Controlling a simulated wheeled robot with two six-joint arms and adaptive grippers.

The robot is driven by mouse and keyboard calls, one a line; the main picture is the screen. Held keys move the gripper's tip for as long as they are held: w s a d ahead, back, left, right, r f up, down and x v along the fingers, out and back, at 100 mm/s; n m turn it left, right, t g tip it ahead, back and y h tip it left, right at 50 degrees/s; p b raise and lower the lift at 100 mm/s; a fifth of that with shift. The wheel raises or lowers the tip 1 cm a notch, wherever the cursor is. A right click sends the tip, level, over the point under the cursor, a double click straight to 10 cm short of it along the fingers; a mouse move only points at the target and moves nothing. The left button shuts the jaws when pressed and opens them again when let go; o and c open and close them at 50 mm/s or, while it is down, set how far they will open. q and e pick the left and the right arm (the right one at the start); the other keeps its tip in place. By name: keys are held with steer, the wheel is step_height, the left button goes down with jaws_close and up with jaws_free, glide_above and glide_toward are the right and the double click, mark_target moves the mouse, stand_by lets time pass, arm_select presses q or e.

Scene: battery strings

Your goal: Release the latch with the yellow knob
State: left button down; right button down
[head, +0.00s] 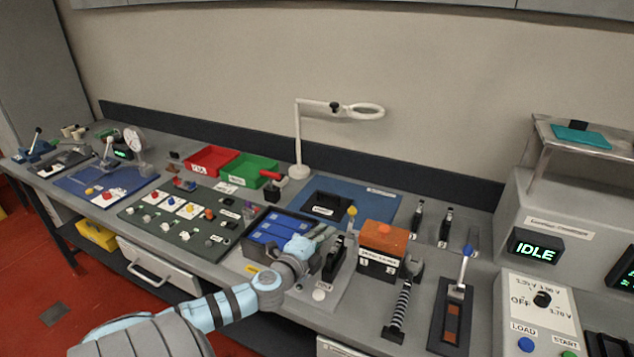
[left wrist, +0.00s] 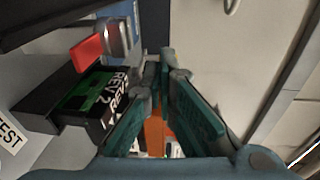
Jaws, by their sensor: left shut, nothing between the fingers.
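The yellow knob (head: 351,211) sits on top of an upright stem of the dark latch (head: 336,258), at the right of the blue battery tray (head: 272,232). My left gripper (head: 326,233) is just left of the knob and stem in the head view, above the tray's right side. Its fingers are shut and empty; whether they touch the latch I cannot tell. In the left wrist view the teal fingers (left wrist: 160,80) come together at the middle, and I cannot make out the yellow knob there. My right gripper is not in view.
An orange-topped box (head: 382,240) stands right of the latch. A lever with a blue knob (head: 466,251) and a tester reading IDLE (head: 536,249) are farther right. Red (head: 211,158) and green (head: 247,170) bins and a white magnifier lamp (head: 300,171) stand behind.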

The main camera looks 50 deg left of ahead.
arm_select(q)
steer(key=v, duration=0.4)
steer(key=shift+s+d, duration=0.1)
steer(key=shift+s, duration=0.05)
stand_by(0.4)
